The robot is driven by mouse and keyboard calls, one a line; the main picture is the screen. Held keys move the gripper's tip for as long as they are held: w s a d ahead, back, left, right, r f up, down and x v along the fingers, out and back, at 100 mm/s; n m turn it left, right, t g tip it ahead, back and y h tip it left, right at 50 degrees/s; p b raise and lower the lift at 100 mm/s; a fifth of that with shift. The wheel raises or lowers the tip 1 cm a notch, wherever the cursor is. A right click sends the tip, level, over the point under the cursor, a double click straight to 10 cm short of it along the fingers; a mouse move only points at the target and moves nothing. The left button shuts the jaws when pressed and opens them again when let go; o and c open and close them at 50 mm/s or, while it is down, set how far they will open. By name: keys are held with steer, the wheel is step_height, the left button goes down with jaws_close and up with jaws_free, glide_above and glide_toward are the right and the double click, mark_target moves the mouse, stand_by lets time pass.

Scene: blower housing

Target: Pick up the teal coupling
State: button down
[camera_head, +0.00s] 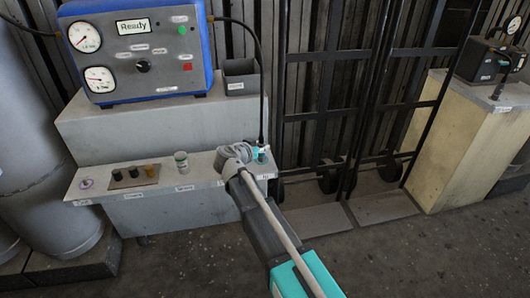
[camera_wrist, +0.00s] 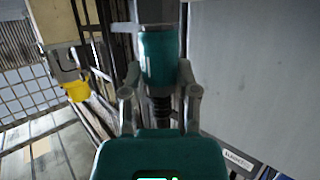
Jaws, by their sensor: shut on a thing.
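The teal coupling (camera_head: 259,154) is at the right end of the low grey shelf (camera_head: 112,210), at the lower end of a black hose. My gripper (camera_head: 250,155) reaches it from the front and hides part of it. In the wrist view the coupling (camera_wrist: 159,57) stands upright as a teal cylinder between the two fingers of my gripper (camera_wrist: 160,82). The fingers are shut on it. A dark ribbed part shows below it. I cannot tell whether the coupling touches the shelf.
A blue gauge unit (camera_head: 140,50) reading "Ready" stands on the upper grey step. Several small caps and a pale jar (camera_head: 181,160) are on the shelf left of my gripper. A black wheeled rack (camera_head: 340,110) stands to the right. Another pedestal (camera_head: 470,140) is at far right.

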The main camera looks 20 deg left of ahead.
steer(key=shift+r, duration=0.1)
steer(key=shift+r+p, duration=0.95)
steer(key=shift+p, duration=0.1)
steer(key=s+a+r+p, duration=0.4)
steer(key=s+r+p, duration=0.7)
steer(key=s, duration=0.2)
steer(key=shift+s+a, duration=0.15)
steer(key=shift+a, duration=0.05)
